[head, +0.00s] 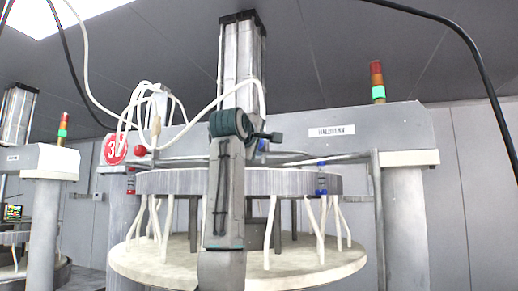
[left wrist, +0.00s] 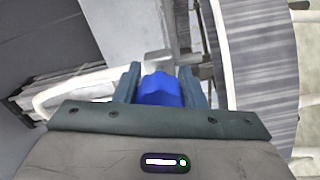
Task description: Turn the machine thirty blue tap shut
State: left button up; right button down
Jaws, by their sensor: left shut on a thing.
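The machine (head: 400,150) carries a round red sign (head: 115,148) on its left; a 3 shows on it and the rest is covered by hoses. My left gripper (head: 268,137) is up at the crossbeam, in front of the machine's middle. In the left wrist view, its two fingers stand on either side of a blue tap (left wrist: 160,90) and are shut on it. In the head view only a small blue part (head: 262,145) shows behind the gripper. My right gripper is not in view.
Another blue fitting (head: 322,180) hangs right of my arm, and a red knob (head: 141,150) sits at the left. White hoses (head: 190,128) loop near my gripper. A round platen (head: 310,262) lies below. A signal tower (head: 378,82) stands on the beam's right.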

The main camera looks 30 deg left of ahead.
pick_arm(q)
jog(key=shift+n, duration=0.3)
dwell(0.4)
jog(key=o, duration=1)
jog(key=shift+s+f+b, duration=0.1)
jog(key=shift+s+b, duration=0.2)
jog(key=shift+b, duration=0.1)
jog(key=b+v, duration=0.5)
jog(key=v, duration=0.5)
